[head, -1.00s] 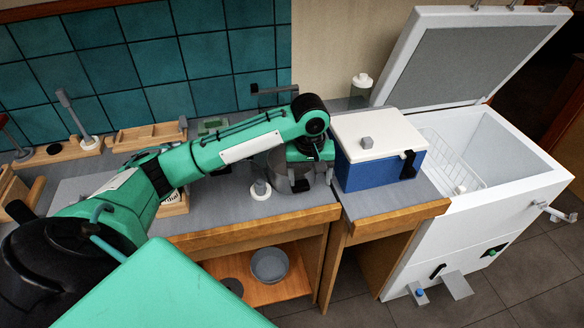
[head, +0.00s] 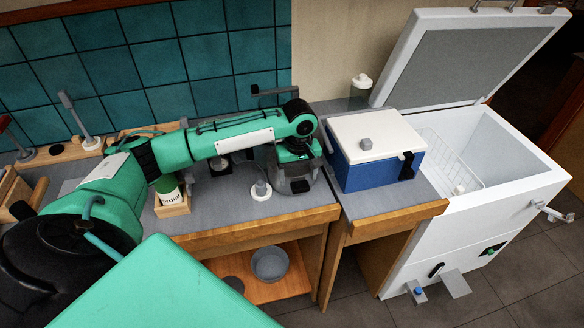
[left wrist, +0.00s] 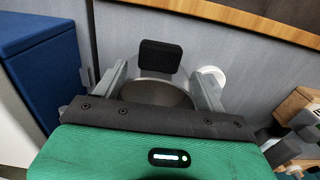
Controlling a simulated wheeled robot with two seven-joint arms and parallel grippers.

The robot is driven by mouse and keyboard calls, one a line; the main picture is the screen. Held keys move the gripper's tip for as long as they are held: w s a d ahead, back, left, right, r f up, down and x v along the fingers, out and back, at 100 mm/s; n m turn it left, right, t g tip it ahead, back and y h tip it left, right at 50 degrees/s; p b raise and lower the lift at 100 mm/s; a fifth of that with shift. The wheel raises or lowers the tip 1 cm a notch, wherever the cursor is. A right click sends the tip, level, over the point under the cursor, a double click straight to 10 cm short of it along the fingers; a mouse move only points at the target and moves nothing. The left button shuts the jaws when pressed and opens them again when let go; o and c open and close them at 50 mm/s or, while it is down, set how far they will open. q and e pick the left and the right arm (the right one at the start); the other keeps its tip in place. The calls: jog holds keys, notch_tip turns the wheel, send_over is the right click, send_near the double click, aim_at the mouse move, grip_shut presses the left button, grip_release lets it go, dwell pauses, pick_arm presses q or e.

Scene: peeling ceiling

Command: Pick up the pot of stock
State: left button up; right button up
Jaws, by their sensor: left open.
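The pot of stock (head: 290,186) is a grey round vessel on the grey counter, near its front edge and left of the blue box. My left gripper (head: 296,163) is above it, pointing down, and hides much of its top. In the left wrist view the pot's round rim (left wrist: 157,93) shows between the spread fingers of my left gripper (left wrist: 163,85). A black block (left wrist: 160,57), perhaps the pot's handle, is just beyond the rim. The left gripper is open. I cannot tell whether its fingers touch the pot. My right gripper is not in view.
A blue box with a white lid (head: 375,165) stands close on the right. A white-based item (head: 261,190) stands just left of the pot. A cordial bottle (head: 170,190) is further left. An open white chest freezer (head: 500,200) is at the right.

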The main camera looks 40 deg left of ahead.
aim_at(299, 182)
pick_arm(q)
jog(key=f, duration=0.2)
jog(key=f+p, duration=0.1)
jog(key=shift+d+f, duration=0.2)
jog(key=shift+f, duration=0.15)
jog(key=shift+f+p, duration=0.3)
jog(key=shift+f, duration=0.3)
grip_shut()
jog(key=shift+w+r, duration=0.1)
